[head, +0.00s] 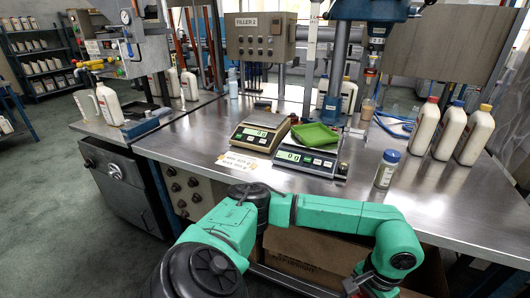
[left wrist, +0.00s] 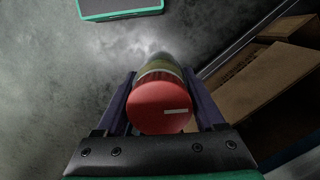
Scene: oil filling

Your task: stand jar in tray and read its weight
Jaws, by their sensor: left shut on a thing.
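In the left wrist view, my left gripper (left wrist: 161,75) is shut on a jar with a red lid (left wrist: 160,106). The lid faces the camera, and the body beyond it is mostly hidden. Below it are the floor and open cardboard boxes. In the head view my left arm reaches across the front of the table; its gripper and the jar are out of frame. A green tray (head: 316,136) rests on the right scale (head: 306,157), whose lit display appears to read 0.0. My right gripper is not in view.
A second scale (head: 258,133) stands to the left. A blue-lidded jar (head: 385,170) stands near the table's front edge. Several white bottles (head: 449,131) stand at the right. Cardboard boxes (head: 310,247) lie below the table (head: 430,195). The right front tabletop is clear.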

